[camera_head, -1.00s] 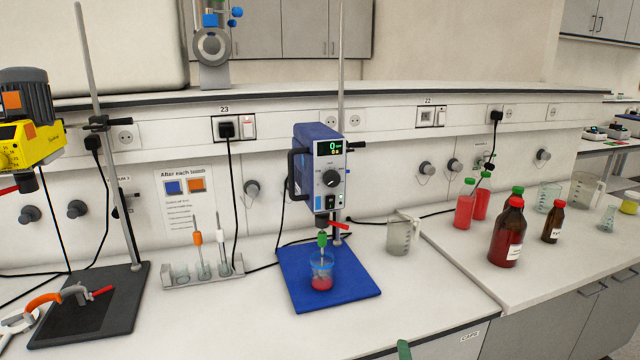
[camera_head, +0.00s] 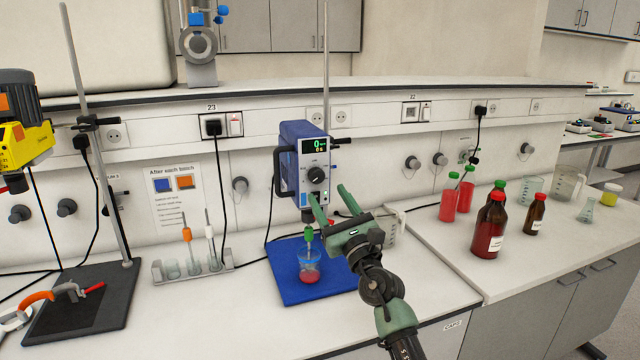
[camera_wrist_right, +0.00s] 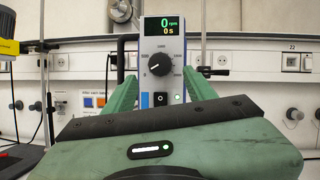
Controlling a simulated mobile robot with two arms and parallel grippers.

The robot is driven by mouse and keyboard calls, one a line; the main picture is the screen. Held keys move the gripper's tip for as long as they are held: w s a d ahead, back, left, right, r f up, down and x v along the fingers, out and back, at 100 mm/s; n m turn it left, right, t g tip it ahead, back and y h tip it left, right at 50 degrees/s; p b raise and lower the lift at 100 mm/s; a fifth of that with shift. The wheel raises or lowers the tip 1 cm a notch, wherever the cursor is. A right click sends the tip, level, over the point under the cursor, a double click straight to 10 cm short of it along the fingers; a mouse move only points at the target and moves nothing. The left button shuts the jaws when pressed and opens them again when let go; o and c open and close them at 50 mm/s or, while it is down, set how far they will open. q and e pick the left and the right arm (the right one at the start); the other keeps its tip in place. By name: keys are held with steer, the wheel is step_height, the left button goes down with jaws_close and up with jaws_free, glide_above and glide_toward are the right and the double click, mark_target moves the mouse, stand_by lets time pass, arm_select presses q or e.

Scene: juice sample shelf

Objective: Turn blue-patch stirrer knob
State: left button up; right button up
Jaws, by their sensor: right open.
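The blue stirrer (camera_head: 298,150) hangs on a stand above a blue base plate (camera_head: 283,290). Its grey front panel has a lit display reading 0 and a black round knob (camera_head: 316,174) with a white pointer mark. The knob also shows in the right wrist view (camera_wrist_right: 161,63), between and beyond the fingers. A small blue patch (camera_wrist_right: 146,99) sits below it, beside a black switch. My right gripper (camera_head: 328,193) is open and empty in front of the panel, slightly below the knob, and appears apart from it. My left gripper is not in view.
A beaker (camera_head: 310,268) with red liquid stands on the base plate under the stirrer. A second, yellow stirrer (camera_head: 22,140) is at left. A tube rack (camera_head: 190,266) stands between them. Red and brown bottles (camera_head: 490,225) stand at right. A glass beaker (camera_head: 392,224) is partly behind my gripper.

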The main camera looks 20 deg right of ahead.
mark_target(319, 180)
steer(key=x, duration=0.5)
steer(key=shift+w+d, duration=0.1)
steer(key=shift+w, duration=0.05)
jaws_close()
